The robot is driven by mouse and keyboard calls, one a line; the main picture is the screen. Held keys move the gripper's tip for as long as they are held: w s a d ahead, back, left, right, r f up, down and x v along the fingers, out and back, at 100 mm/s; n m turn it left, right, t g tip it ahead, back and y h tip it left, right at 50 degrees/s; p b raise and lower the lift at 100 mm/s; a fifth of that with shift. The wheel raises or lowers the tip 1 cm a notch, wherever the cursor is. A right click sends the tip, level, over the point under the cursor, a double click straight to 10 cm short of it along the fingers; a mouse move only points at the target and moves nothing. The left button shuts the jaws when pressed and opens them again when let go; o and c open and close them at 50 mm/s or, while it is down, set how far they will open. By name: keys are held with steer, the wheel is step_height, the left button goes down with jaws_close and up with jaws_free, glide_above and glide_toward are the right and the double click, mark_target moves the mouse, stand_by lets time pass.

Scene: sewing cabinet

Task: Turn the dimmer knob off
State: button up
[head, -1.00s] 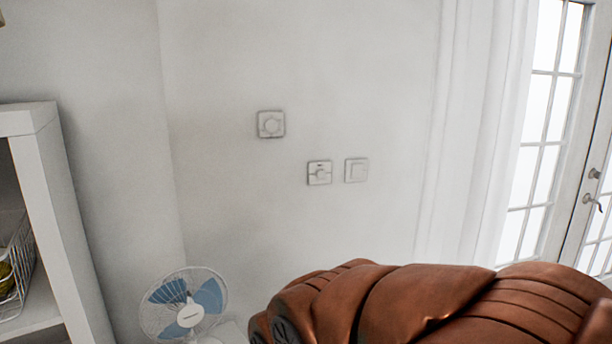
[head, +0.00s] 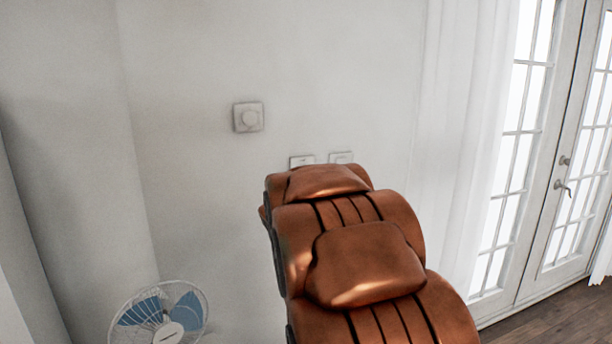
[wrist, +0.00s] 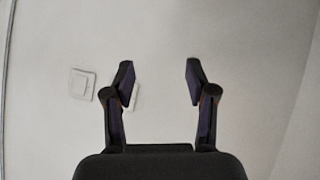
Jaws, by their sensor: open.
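A square white wall plate with a round knob (head: 248,117) is on the wall, left of my arm in the head view. Two more plates are lower and to its right: one plate (head: 301,160) and a plain switch plate (head: 341,157), both partly covered by my arm. I cannot tell for sure which one is the dimmer. In the wrist view my gripper (wrist: 159,66) is open and empty, facing the wall. A rocker-type switch plate (wrist: 82,84) is left of the fingers, and another plate (wrist: 135,97) is partly behind the left finger. The head view hides my gripper behind my arm.
A blue-bladed fan (head: 160,315) stands at the lower left. A white curtain (head: 455,130) and glazed doors (head: 560,180) are on the right. The wall around the plates is otherwise bare.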

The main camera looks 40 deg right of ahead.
steer(key=w+d+r+n+t, duration=0.1)
steer(key=w+d+r+t, duration=0.2)
steer(key=d, duration=0.3)
steer(key=w+d+r+n+t+y+b, duration=0.1)
steer(key=w+d+r+t, duration=0.15)
steer(key=d, duration=0.35)
steer(key=w+d+r+n+t, duration=0.1)
steer(key=w+d+r+t, duration=0.15)
steer(key=d, duration=0.45)
steer(key=p+x, duration=0.1)
steer(key=x, duration=0.6)
steer(key=shift+w+a+n+p, duration=0.25)
steer(key=shift+w+n+p, duration=0.05)
steer(key=shift+p, duration=0.05)
steer(key=shift+f, duration=0.1)
jaws_close()
